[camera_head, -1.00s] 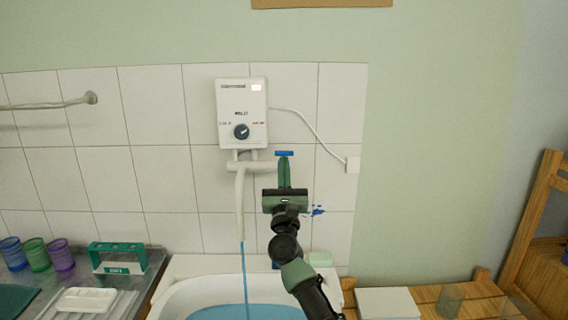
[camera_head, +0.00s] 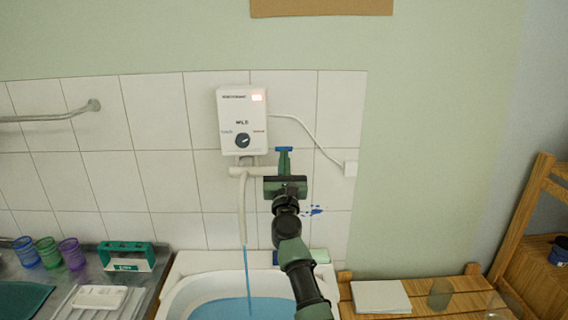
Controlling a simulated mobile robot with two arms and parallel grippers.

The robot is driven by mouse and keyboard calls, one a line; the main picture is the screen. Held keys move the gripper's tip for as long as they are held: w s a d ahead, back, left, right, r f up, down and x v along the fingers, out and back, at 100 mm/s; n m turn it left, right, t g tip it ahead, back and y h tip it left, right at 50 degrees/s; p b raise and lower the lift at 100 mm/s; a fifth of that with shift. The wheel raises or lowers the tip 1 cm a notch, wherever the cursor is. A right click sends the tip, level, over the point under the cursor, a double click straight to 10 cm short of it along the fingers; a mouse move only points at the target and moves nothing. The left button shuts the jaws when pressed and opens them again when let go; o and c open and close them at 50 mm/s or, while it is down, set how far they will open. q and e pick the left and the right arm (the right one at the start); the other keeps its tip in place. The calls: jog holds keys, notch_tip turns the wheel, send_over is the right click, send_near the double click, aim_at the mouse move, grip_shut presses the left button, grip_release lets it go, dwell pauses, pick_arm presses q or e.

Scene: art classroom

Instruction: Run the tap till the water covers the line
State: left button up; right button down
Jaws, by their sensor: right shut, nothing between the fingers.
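Water runs in a thin blue stream (camera_head: 246,270) from the white spout (camera_head: 242,205) under the wall heater (camera_head: 241,120). It falls into a white basin (camera_head: 190,283), which holds blue water (camera_head: 262,308). No level line can be made out; my right arm hides part of the basin. My right gripper (camera_head: 284,155) is shut and empty, pointing up by the right end of the white pipe (camera_head: 258,171). My left gripper is out of view.
Coloured cups (camera_head: 48,252), a green rack (camera_head: 127,257) and a white dish (camera_head: 99,297) stand on the counter at left. A wooden bench (camera_head: 415,296) at right holds a pale slab (camera_head: 380,296) and a glass (camera_head: 440,293). A rail (camera_head: 50,115) sticks out at left.

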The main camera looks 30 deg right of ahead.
jog(key=shift+r+b+x, duration=0.25)
jog(key=shift+b+x, duration=0.15)
jog(key=shift+x, duration=1.2)
jog(key=shift+a, duration=0.15)
